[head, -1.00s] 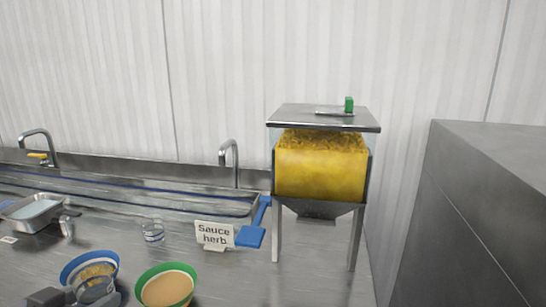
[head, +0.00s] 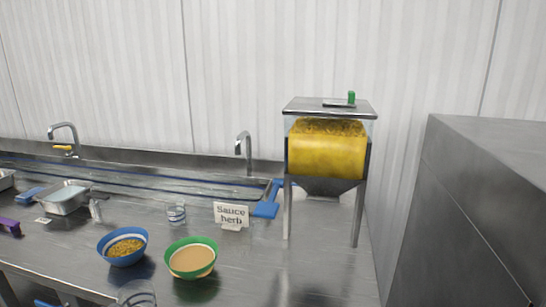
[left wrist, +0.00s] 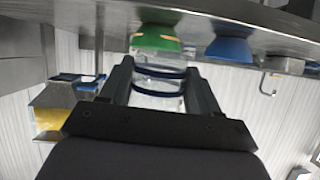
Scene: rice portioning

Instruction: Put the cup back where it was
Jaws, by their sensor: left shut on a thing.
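My left gripper (left wrist: 159,76) is shut on a clear cup with blue bands (left wrist: 158,88), seen in the left wrist view, which looks upside down. In the head view the held cup (head: 137,293) shows at the bottom edge, partly cut off, near the counter's front edge. It looks empty. My left gripper's fingers are not clear in the head view. Another clear cup (head: 176,213) stands on the counter left of the "Sauce herb" sign (head: 231,214). My right gripper is in neither view.
A blue bowl (head: 110,252) with yellow-brown grains and a green bowl (head: 170,268) with beige contents stand near the counter's front. A dispenser (head: 327,155) on legs stands right of the sign. Metal trays (head: 66,198) lie left. The counter (head: 255,265) is clear right of the green bowl.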

